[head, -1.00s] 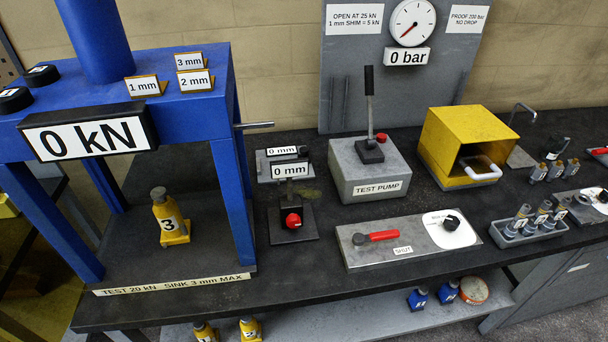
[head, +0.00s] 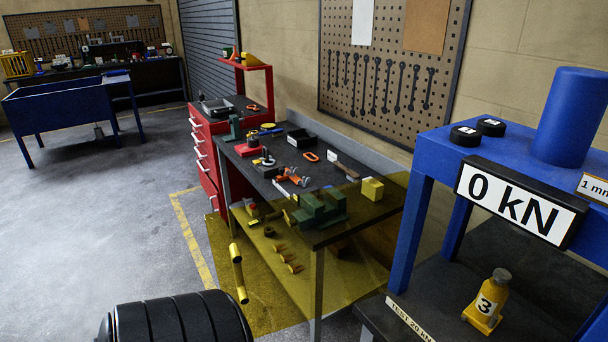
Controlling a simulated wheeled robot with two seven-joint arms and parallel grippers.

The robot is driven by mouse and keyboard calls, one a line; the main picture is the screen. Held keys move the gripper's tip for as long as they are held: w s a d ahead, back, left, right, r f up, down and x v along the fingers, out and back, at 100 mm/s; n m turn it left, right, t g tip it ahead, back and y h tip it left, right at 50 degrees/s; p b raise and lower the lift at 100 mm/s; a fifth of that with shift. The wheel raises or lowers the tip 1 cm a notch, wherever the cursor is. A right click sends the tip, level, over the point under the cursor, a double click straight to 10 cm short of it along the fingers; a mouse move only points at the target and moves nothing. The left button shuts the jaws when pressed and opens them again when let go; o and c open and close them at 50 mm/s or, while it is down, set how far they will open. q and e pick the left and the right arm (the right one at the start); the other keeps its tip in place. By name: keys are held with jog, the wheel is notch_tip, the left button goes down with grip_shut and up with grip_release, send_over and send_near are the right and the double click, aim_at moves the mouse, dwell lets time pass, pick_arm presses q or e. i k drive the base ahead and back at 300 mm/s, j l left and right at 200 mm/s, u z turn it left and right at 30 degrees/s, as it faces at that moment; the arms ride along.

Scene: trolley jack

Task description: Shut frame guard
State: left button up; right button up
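The frame guard (head: 345,265) is a see-through yellow panel, standing open to the left of the blue press frame (head: 404,230). The bench behind shows tinted through it. A yellow bar handle (head: 238,272) is near the panel's left edge. The panel's hinge side is close to the press's left post. The press front is uncovered, and a yellow bottle jack (head: 485,302) marked 3 stands upright inside. The sign (head: 514,206) on the press reads 0 kN. Neither of my grippers is in view.
A workbench (head: 318,236) with a green vise and tools stands behind the guard. A red drawer cabinet (head: 205,160) is beyond it. A blue table-like bin (head: 65,115) stands far left. The grey floor (head: 110,220) at left is clear.

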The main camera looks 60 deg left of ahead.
aim_at(236, 255)
jog(key=k+j+z, duration=0.15)
jog(key=j, duration=0.35)
jog(key=k+j+z, duration=0.15)
jog(key=k+j, duration=0.15)
jog(key=j, duration=0.2)
jog(key=k+j+z, duration=0.15)
jog(key=k+j, duration=0.15)
jog(key=j, duration=0.15)
jog(key=k+j+z, duration=0.15)
jog(key=k+j, duration=0.15)
jog(key=j, duration=0.15)
jog(key=i+j+z, duration=0.1)
jog(key=j, duration=0.3)
jog(key=i+j+z, duration=0.1)
jog(key=j, duration=0.3)
jog(key=i+j, duration=0.1)
jog(key=j, duration=0.3)
jog(key=i+j+z, duration=0.15)
jog(key=j, duration=0.25)
